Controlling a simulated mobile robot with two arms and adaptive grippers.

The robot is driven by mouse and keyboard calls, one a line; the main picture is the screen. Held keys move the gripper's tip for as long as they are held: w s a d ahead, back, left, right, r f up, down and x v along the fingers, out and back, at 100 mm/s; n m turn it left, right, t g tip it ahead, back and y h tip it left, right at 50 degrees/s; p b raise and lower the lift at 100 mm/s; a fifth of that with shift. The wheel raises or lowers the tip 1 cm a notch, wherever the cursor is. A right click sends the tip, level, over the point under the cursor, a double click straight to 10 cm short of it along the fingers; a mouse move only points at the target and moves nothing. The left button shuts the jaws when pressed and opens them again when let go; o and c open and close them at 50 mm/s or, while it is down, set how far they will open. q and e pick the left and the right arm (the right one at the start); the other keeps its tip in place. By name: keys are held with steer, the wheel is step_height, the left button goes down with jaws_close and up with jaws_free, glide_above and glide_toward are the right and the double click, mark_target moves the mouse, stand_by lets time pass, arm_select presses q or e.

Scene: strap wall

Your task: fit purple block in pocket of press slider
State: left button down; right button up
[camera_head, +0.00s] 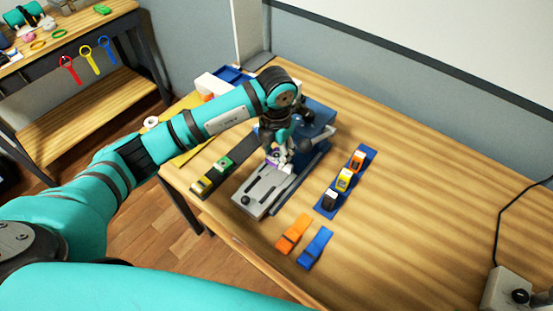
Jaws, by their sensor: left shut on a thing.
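My left gripper (282,156) points down at the press slider and is shut on the small purple block (272,156). Only a little of the block shows between the fingers. The press slider (262,193) is a grey slotted plate with a dark knob at its near end. The gripper is over the far end of this plate and covers the pocket, so I cannot tell whether the block is in it or above it. The blue press body (318,113) stands just behind. My right gripper is not in view.
A dark rail (212,175) with green and yellow blocks lies left of the slider. A blue strip (331,207) with orange, yellow and black blocks lies right. Orange (293,234) and blue (315,247) pieces lie near the front edge. The table's right side is mostly clear.

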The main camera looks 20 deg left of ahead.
mark_target(277, 155)
arm_select(q)
step_height(277, 155, down, 4)
steer(key=shift+r+p, duration=0.2)
steer(key=shift+p, duration=0.4)
steer(key=shift+f, duration=0.1)
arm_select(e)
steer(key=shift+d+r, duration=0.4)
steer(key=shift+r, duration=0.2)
arm_select(q)
steer(key=shift+f+b, duration=0.6)
steer(key=shift+b, duration=0.05)
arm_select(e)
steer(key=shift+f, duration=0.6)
arm_select(q)
steer(key=c, duration=0.8)
jaws_free()
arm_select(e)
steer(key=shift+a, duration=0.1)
